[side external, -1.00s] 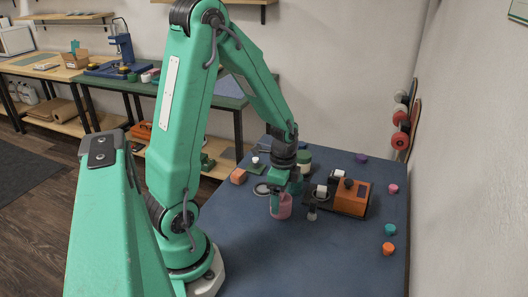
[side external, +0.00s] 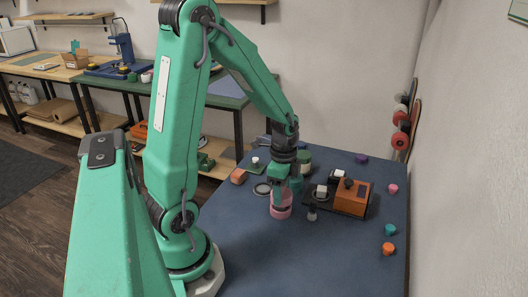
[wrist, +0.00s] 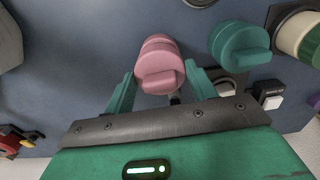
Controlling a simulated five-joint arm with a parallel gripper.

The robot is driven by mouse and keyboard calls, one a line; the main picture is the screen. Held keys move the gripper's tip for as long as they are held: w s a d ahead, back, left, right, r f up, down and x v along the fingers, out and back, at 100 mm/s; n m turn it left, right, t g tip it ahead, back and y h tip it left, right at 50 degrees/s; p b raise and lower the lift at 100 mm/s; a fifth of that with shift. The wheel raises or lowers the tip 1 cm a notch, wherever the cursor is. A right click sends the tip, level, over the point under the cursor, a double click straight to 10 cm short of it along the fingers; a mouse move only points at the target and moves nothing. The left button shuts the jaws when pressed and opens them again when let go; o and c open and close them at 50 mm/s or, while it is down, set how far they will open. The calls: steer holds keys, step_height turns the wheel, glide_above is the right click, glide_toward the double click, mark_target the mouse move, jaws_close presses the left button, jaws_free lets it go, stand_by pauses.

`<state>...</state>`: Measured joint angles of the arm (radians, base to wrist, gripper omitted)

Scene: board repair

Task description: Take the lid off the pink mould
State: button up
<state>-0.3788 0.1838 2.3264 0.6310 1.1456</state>
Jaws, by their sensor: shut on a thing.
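The pink mould (side external: 281,212) stands on the blue table, under my gripper (side external: 280,195). In the wrist view, its round pink lid (wrist: 160,80), with a raised grip bar, is between my two green fingers (wrist: 158,92). My gripper is shut on the lid. The pink body (wrist: 157,44) shows directly behind the lid, lined up with it. A darker band shows near the mould's top in the side view; I cannot tell whether there is a gap under the lid.
A teal lidded mould (wrist: 238,45) stands close on the right in the wrist view. A cream and green jar (wrist: 303,38) is beyond it. An orange device (side external: 352,198) stands right of the mould. An orange block (side external: 238,176) and small coloured caps lie around the table.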

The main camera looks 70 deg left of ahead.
step_height(320, 180, up, 2)
steer(key=shift+r, duration=0.1)
steer(key=s+d+r, duration=0.2)
steer(key=d+r, duration=0.5)
steer(key=d, duration=0.4)
steer(key=shift+d, duration=0.25)
steer(key=shift+a+f, duration=0.1)
steer(key=s+a+f+n, duration=0.1)
steer(key=s+a+n, duration=0.1)
steer(key=a+n, duration=0.4)
steer(key=s+a+f+n, duration=0.1)
steer(key=s+a+n, duration=0.1)
steer(key=a+n, duration=0.5)
steer(key=shift+s+a+f+n, duration=0.15)
steer(key=shift+s+a+n, duration=0.15)
steer(key=shift+n, duration=2.1)
steer(key=s+a+f, duration=0.1)
steer(key=a+f, duration=0.1)
steer(key=a, duration=0.1)
steer(key=s+a+f, duration=0.2)
steer(key=a, duration=0.2)
steer(key=s+a+f, duration=0.1)
steer(key=a+f, duration=0.2)
steer(key=shift+s+a, duration=0.25)
steer(key=shift+a, duration=0.1)
